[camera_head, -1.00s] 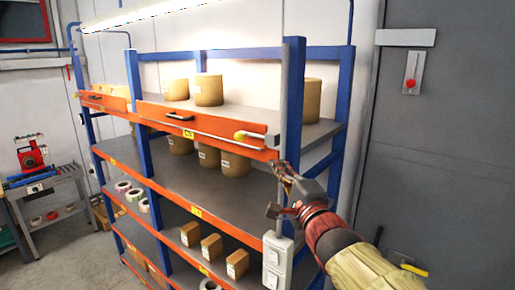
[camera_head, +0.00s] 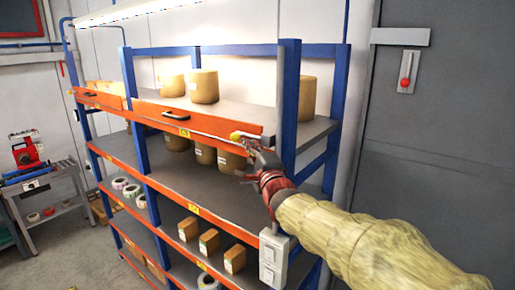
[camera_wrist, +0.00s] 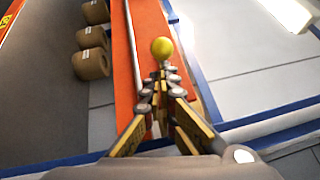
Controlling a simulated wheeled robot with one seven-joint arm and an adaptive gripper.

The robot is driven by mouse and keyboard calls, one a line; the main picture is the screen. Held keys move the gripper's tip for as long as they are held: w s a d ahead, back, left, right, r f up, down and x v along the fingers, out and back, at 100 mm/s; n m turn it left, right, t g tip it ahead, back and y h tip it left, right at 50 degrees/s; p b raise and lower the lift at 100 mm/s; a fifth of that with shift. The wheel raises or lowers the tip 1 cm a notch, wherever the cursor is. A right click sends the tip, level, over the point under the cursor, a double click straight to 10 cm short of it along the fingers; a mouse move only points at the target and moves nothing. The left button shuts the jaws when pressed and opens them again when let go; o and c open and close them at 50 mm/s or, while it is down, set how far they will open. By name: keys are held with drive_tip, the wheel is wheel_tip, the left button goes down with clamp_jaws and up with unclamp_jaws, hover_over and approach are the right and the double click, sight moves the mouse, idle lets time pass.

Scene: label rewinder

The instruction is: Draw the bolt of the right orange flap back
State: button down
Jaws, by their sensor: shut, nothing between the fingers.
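The right orange flap (camera_head: 155,112) closes the front of the upper shelf and has a black handle (camera_head: 176,116). A thin pale bolt rod runs along it and shows in the wrist view (camera_wrist: 131,45). The bolt's yellow knob (camera_head: 235,137) is near the flap's right end; it also shows in the wrist view (camera_wrist: 162,47). My gripper (camera_head: 245,146) is at the knob, shut and empty. In the wrist view its fingertips (camera_wrist: 159,78) are just short of the knob and in line with it. I cannot tell whether they touch it.
The blue rack post (camera_head: 290,95) stands just right of the knob, with a grey switch box (camera_head: 273,257) lower down. Brown rolls (camera_head: 204,87) stand on the shelf behind the flap. The left orange flap (camera_head: 100,98) is farther left. A grey door (camera_head: 440,150) is at the right.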

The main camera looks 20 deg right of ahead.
sight(238, 136)
drive_tip(key=shift+w, duration=0.1)
idle(0.3)
drive_tip(key=w+a+b, duration=0.1)
drive_tip(key=w+b, duration=0.1)
drive_tip(key=w+a+b, duration=0.1)
drive_tip(key=b, duration=0.1)
drive_tip(key=shift+w+a+f, duration=0.2)
drive_tip(key=shift+w+a, duration=0.2)
drive_tip(key=shift+w+a+r+b, duration=0.1)
drive_tip(key=shift+r+b, duration=0.1)
drive_tip(key=shift+b, duration=0.1)
